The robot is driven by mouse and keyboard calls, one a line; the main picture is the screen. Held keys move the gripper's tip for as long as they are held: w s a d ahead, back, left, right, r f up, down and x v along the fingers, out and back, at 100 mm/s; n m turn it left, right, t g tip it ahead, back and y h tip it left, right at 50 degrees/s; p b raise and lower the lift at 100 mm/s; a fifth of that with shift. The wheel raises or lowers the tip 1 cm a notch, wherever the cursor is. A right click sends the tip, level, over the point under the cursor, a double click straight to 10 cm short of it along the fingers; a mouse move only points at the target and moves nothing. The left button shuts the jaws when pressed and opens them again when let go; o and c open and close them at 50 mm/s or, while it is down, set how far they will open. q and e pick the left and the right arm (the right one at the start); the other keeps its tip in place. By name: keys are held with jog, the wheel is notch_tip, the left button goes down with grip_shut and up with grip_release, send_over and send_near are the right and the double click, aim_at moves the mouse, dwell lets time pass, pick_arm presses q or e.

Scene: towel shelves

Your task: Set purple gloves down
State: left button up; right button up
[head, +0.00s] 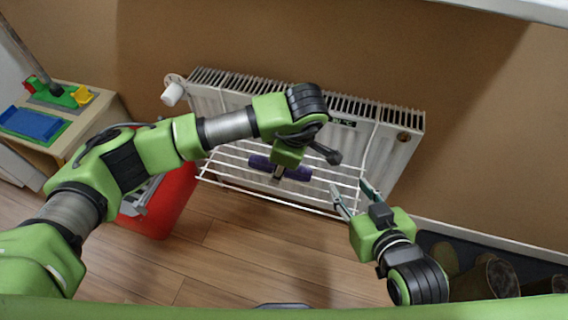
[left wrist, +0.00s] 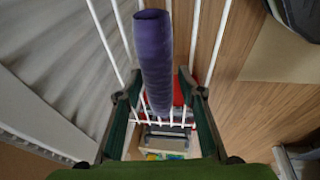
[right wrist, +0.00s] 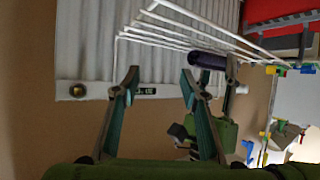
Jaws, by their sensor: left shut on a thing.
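The purple gloves look like a dark purple roll (head: 298,173) at the white wire rack (head: 225,182) on the front of the radiator. My left gripper (head: 279,171) is shut on the roll from above, and my arm hides part of it. In the left wrist view the roll (left wrist: 153,58) passes between the fingers, with the rack's wires behind it. I cannot tell whether it touches the wires. My right gripper (head: 355,190) is open and empty by the rack's right end. The roll also shows in the right wrist view (right wrist: 207,60).
The white radiator (head: 405,140) stands against the brown wall. A red bin (head: 172,205) is on the floor left of the rack. A small table (head: 95,105) with a blue item stands at the far left. Dark boots (head: 495,278) are at the lower right.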

jog(key=shift+w+f, duration=0.1)
jog(key=shift+w, duration=0.05)
pick_arm(q)
jog(key=shift+s, duration=0.1)
pick_arm(e)
jog(key=shift+w+d+f, duration=0.1)
jog(key=shift+w+d, duration=0.35)
jog(key=shift+d, duration=0.05)
pick_arm(q)
jog(key=shift+f, duration=0.1)
pick_arm(e)
jog(key=shift+w, duration=0.15)
jog(key=shift+w+a+r+t, duration=0.1)
jog(key=shift+a+r+t, duration=0.05)
jog(key=shift+r+t, duration=0.2)
pick_arm(q)
jog(key=o, duration=1.2)
jog(key=shift+c, duration=0.2)
pick_arm(e)
jog(key=shift+a+r, duration=0.15)
jog(key=shift+r, duration=0.1)
